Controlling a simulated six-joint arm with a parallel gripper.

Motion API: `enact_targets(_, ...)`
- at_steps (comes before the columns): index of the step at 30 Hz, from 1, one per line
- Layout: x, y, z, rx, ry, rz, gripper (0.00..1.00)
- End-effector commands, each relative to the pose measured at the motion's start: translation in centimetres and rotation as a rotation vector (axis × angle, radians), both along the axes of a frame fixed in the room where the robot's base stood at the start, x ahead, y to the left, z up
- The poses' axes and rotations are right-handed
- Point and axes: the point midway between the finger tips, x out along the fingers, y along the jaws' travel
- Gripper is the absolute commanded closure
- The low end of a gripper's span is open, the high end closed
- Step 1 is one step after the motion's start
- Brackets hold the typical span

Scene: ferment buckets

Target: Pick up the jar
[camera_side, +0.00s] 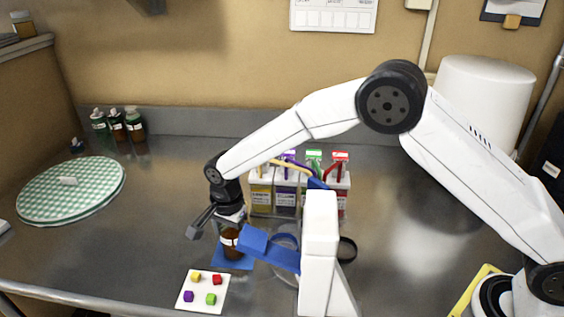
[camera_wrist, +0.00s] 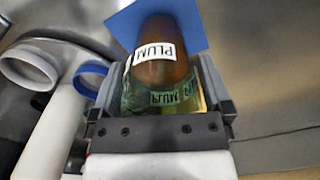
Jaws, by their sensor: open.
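The brown jar (camera_side: 230,243) stands on a blue square mat (camera_side: 246,262) near the front of the steel counter, left of a white post. In the wrist view the jar (camera_wrist: 163,72) shows a white "PLUM" label, with a second "PLUM" marking nearer my gripper. My gripper (camera_side: 213,228) is at the jar's upper part in the side view. In the wrist view my gripper (camera_wrist: 160,88) is open, with one finger on each side of the jar. I cannot tell whether either finger touches it. The blue mat (camera_wrist: 122,24) shows beyond the jar.
A white card (camera_side: 203,300) with coloured cubes lies in front. Labelled containers (camera_side: 286,193) stand behind. A green checked round mat (camera_side: 70,190) and bottles (camera_side: 117,125) are left.

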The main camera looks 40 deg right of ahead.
Motion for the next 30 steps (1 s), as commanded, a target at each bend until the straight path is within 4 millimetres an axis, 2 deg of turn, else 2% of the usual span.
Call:
enact_targets(7,0.0,0.0,0.0,0.0,0.0,0.0,0.0)
enact_targets(8,0.0,0.0,0.1,0.0,0.0,0.0,0.06)
enact_targets(15,0.0,0.0,0.1,0.0,0.0,0.0,0.83)
enact_targets(16,0.0,0.0,0.1,0.0,0.0,0.0,0.92)
enact_targets(17,0.0,0.0,0.1,0.001,-0.002,0.0,0.96)
enact_targets(25,0.1,0.0,0.3,0.001,-0.002,0.0,0.96)
enact_targets(30,0.1,0.0,1.2,0.001,-0.003,0.0,0.96)
